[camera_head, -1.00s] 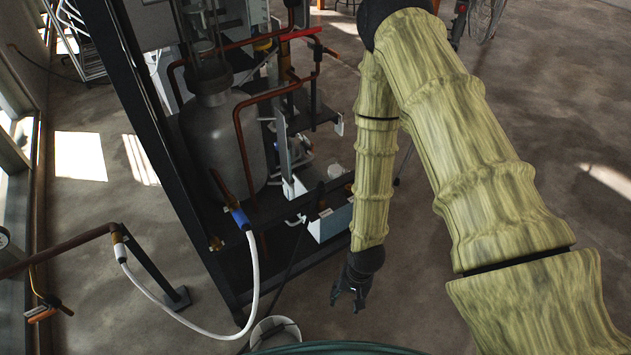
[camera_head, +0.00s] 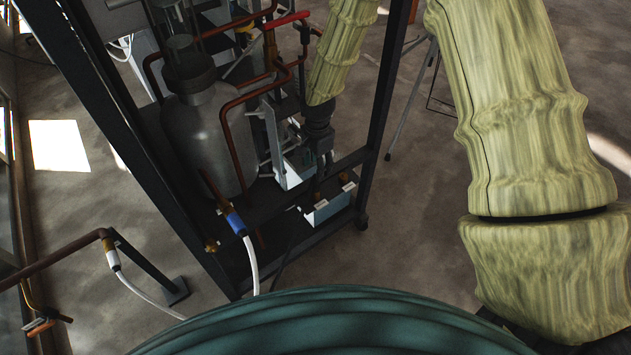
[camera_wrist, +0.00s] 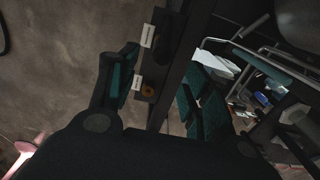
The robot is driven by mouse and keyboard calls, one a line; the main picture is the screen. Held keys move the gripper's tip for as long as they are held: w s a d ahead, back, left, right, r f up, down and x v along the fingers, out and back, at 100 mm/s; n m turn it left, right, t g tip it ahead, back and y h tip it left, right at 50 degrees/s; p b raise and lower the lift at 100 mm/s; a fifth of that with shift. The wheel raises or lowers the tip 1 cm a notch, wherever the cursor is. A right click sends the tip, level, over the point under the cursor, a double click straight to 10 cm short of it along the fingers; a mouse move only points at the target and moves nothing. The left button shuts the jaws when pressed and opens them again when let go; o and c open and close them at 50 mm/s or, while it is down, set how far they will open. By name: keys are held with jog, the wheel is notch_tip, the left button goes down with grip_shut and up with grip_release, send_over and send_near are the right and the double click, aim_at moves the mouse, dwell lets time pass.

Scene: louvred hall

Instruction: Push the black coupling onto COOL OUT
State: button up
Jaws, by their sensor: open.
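My gripper (camera_head: 318,150) is inside the rack in the head view, pointing down just above a low unit with a pale blue front (camera_head: 328,209). Its two fingers are apart in the wrist view (camera_wrist: 162,88), with nothing clearly held. Copper-coloured stubs stand on top of the unit, close below the gripper. The wrist view shows two small white labels (camera_wrist: 137,83), one beside an orange-brown ring-shaped port (camera_wrist: 148,91); their lettering is too small to read. I cannot pick out the black coupling with certainty; dark parts overlap near the gripper.
A grey tank (camera_head: 208,140) and copper pipes stand left of the gripper. A dark rack post (camera_head: 388,90) is close on its right. A blue coupling (camera_head: 235,222) on a white hose hangs at the rack's front. Open floor lies right of the rack.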

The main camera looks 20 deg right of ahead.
aim_at(315, 184)
jog(key=shift+a+f+b, duration=0.3)
jog(key=shift+f+b, duration=0.1)
jog(key=shift+f, duration=0.35)
jog(key=shift+f+b, duration=2.3)
jog(key=shift+f, duration=1.8)
grip_shut()
